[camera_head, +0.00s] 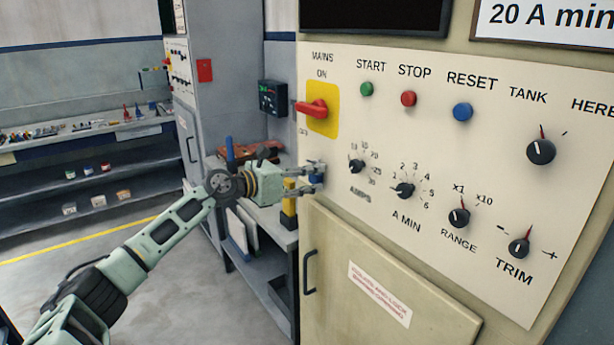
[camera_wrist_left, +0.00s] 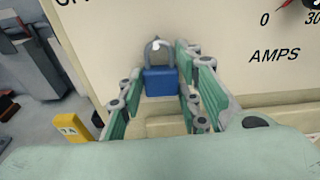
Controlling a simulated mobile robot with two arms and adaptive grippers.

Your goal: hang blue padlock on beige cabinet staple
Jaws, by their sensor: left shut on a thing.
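The blue padlock (camera_wrist_left: 161,82) is between the fingers of my left gripper (camera_wrist_left: 158,85), with its grey shackle pointing up in the left wrist view. In the head view my left gripper (camera_head: 312,178) is shut on the padlock (camera_head: 316,179) at the left edge of the beige cabinet (camera_head: 335,225), just left of the AMPS knob. The staple is hard to make out; a small light metal spot shows at the shackle's top in the wrist view. I cannot tell whether the shackle is around it. My right gripper is not in view.
A red mains switch (camera_head: 313,108) on a yellow plate sticks out above the gripper. Knobs and buttons cover the panel to the right. A grey bench (camera_head: 262,268) with a yellow object (camera_head: 289,208) stands behind the arm. The floor at left is clear.

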